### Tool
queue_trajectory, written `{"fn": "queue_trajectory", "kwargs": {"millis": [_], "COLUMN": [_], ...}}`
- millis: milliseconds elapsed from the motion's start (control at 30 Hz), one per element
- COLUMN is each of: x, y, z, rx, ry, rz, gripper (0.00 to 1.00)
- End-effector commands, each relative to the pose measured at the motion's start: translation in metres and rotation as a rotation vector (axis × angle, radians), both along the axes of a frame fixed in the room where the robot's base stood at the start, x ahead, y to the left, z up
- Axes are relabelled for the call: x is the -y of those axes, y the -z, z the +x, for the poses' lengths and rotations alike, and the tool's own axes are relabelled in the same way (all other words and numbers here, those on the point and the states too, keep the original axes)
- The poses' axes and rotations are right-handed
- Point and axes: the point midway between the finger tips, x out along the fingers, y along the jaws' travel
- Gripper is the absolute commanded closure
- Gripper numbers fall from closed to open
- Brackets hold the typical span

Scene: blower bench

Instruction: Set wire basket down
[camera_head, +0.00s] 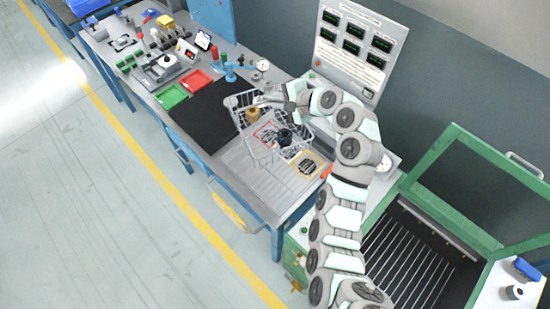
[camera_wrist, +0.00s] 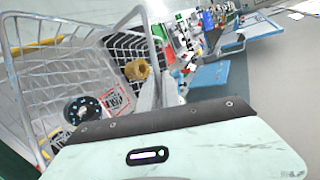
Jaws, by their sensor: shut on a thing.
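The wire basket (camera_head: 258,152) is a grey mesh basket over the right end of the bench. It also fills the left of the wrist view (camera_wrist: 70,62). A brass-coloured part (camera_wrist: 138,70) and a dark round part (camera_wrist: 82,108) show in or through it. My gripper (camera_head: 272,99) is shut on the basket at its back rim. I cannot tell whether the basket's bottom touches the bench top.
A green-framed open bin (camera_head: 455,200) stands right.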

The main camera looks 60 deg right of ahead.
Motion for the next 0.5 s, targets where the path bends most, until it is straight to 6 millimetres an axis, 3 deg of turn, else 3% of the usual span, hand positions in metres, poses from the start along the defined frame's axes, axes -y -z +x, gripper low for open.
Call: {"fn": "queue_trajectory", "kwargs": {"millis": [233, 500], "x": [0.010, 0.010], "y": [0.001, 0.058], "z": [-0.018, -0.019], "rx": [0.005, 0.003], "ry": [0.012, 0.015], "rz": [-0.002, 0.002], "gripper": [1.00, 1.00]}}
